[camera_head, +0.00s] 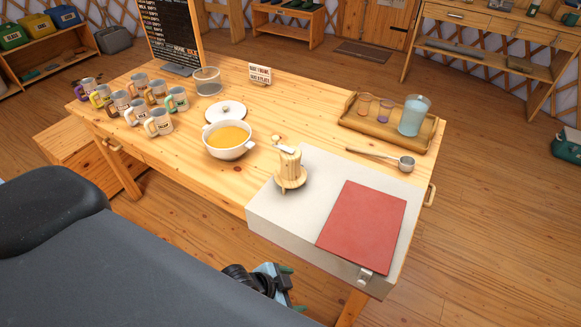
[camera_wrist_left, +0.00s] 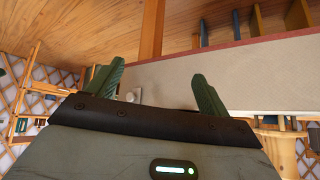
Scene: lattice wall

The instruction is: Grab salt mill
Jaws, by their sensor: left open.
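A wooden mill-like thing (camera_head: 289,168), which I take for the salt mill, stands upright on short legs on a pale grey block at the table's near right part. A light piece lies across its top. In the left wrist view a wooden piece (camera_wrist_left: 278,143) at the lower right appears to be the same thing, partly cut off. My left gripper (camera_head: 291,288) is low in front of the block's near side, below and apart from the mill. Its green fingers are spread and empty in the left wrist view (camera_wrist_left: 156,90). My right gripper is out of view.
The pale block (camera_head: 275,218) carries a red mat (camera_head: 362,227) on its right. A pot of yellow soup (camera_head: 229,139), its lid (camera_head: 226,111), a ladle (camera_head: 385,158) and a wooden tray (camera_head: 372,132) stand around. Several mugs (camera_head: 158,122) fill the table's left.

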